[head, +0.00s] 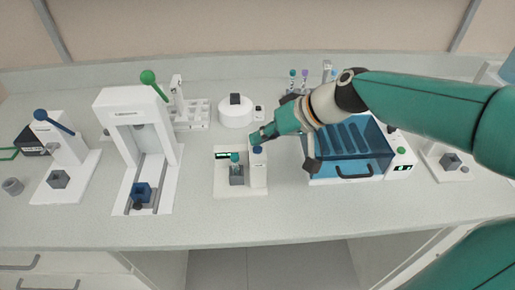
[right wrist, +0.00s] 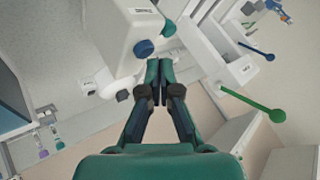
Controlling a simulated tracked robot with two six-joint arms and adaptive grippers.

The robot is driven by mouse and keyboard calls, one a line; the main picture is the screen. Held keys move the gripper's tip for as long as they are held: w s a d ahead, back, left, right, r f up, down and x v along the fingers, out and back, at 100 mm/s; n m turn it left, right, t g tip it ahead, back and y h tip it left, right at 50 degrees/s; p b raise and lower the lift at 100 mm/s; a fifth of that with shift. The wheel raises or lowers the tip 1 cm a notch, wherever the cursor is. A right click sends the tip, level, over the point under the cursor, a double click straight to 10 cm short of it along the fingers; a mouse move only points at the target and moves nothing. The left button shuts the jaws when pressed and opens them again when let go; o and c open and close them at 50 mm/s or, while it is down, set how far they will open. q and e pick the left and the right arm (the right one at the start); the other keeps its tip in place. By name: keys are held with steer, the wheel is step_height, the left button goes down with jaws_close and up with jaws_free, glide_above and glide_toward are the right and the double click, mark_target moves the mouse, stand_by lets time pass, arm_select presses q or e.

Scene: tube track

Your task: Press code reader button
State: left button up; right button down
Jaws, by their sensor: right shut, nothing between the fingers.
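The code reader (head: 258,178) is a white device at the middle of the bench, with a small dark display (head: 222,155) showing green marks. A teal-capped tube (head: 235,158) stands in its grey holder (head: 237,176). The blue button (head: 257,150) is on the reader's right-hand block. It also shows in the right wrist view (right wrist: 143,48), just up and left of the fingertips. My right gripper (head: 257,138) is shut and empty, its tips close behind the button in the head view. I cannot tell whether they touch it. My left gripper is not in view.
A white machine with a green-knobbed lever (head: 148,77) stands to the left. A blue-lidded box (head: 350,150) stands close on the right, under my right arm. A round white device (head: 236,113) is behind the reader. The bench in front of the reader is clear.

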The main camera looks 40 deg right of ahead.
mark_target(260, 148)
steer(key=shift+f+b, duration=0.6)
steer(key=shift+f, duration=0.05)
stand_by(0.8)
steer(key=shift+r, duration=0.1)
steer(key=shift+r+p, duration=0.6)
steer(key=shift+r, duration=0.2)
steer(key=shift+r, duration=0.1)
steer(key=shift+r+p, duration=1.85)
steer(key=shift+r, duration=0.6)
steer(key=shift+f, duration=0.1)
